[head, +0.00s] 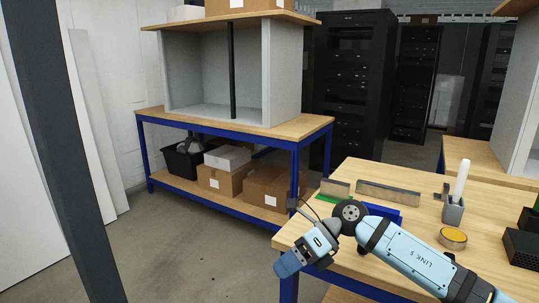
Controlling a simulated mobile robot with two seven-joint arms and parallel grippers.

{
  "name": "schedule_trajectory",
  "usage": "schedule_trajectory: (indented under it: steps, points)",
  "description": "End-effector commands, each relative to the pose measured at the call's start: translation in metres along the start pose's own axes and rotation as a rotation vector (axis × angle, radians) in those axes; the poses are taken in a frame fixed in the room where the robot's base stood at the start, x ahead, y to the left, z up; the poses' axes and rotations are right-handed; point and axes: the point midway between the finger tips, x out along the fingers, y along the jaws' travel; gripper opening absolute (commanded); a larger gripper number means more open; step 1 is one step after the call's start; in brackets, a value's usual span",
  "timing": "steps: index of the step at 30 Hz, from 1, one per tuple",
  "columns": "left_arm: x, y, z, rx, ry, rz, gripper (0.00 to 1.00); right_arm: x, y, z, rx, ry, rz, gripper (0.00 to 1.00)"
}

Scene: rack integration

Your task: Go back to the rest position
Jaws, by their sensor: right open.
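My right arm comes in from the lower right and bends at an elbow-like joint above the front left corner of the wooden workbench (345,258). My right gripper (287,264) is at the end of that arm, hanging out over the bench's left edge with the floor below. It looks empty, and its fingers are small and hard to make out. It touches nothing that I can see. My left gripper is not in view.
The bench holds a grey holder with a white cylinder (461,180), a yellow-topped round tin (453,237), metal bars (388,194) and a blue item (383,211). A blue-framed shelf table (225,128) with boxes stands behind. Black racks (349,85) are at the back. Floor (185,250) is clear at left.

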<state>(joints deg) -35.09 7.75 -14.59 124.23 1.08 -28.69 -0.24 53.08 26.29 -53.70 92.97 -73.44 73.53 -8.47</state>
Motion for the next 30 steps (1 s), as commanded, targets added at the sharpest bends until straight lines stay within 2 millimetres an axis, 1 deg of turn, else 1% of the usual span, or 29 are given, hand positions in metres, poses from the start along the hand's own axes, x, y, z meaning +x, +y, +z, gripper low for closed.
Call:
schedule_trajectory:
  steps: [1, 3, 6, 8, 11, 14, 16, 17, 20, 21, 23, 24, 25, 26, 27, 29, 30]
  points:
    - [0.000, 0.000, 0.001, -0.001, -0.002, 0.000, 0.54, 0.021, 0.011, -0.005, 0.047, -0.094, 0.103, 0.61]
    - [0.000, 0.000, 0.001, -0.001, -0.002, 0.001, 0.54, 0.038, 0.025, -0.007, 0.122, -0.233, 0.229, 0.61]
    - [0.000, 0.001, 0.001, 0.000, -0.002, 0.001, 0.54, 0.051, 0.042, -0.009, 0.259, -0.431, 0.397, 0.61]
    - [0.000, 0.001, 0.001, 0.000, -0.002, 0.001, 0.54, 0.054, 0.047, -0.012, 0.355, -0.550, 0.488, 0.61]
    - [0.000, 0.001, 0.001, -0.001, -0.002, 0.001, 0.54, 0.052, 0.048, -0.020, 0.538, -0.744, 0.625, 0.61]
    - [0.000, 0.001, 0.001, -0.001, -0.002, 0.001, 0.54, 0.045, 0.039, -0.037, 0.746, -0.932, 0.743, 0.61]
    - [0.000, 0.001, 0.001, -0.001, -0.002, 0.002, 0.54, 0.040, 0.029, -0.054, 0.905, -1.058, 0.812, 0.61]
    - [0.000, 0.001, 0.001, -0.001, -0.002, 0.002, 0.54, 0.038, 0.023, -0.062, 0.976, -1.111, 0.838, 0.61]
    - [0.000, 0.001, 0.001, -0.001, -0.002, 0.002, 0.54, 0.034, 0.003, -0.099, 1.225, -1.278, 0.910, 0.61]
    - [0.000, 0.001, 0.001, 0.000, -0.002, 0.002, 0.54, 0.035, -0.006, -0.117, 1.331, -1.340, 0.933, 0.61]
    - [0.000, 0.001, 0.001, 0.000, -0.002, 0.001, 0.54, 0.036, -0.018, -0.146, 1.492, -1.429, 0.958, 0.61]
    - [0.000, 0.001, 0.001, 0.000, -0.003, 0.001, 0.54, 0.038, -0.024, -0.167, 1.599, -1.483, 0.970, 0.61]
    - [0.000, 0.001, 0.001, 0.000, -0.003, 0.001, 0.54, 0.040, -0.028, -0.183, 1.677, -1.520, 0.975, 0.61]
    - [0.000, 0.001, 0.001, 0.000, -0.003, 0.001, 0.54, 0.043, -0.031, -0.198, 1.751, -1.553, 0.980, 0.61]
    - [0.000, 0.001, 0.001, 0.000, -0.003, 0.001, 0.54, 0.046, -0.035, -0.217, 1.846, -1.592, 0.983, 0.61]
    - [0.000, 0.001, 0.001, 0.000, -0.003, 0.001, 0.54, 0.051, -0.038, -0.244, 1.972, -1.640, 0.982, 0.61]
    - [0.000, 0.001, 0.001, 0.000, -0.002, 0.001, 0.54, 0.055, -0.039, -0.261, 2.051, -1.667, 0.979, 0.61]
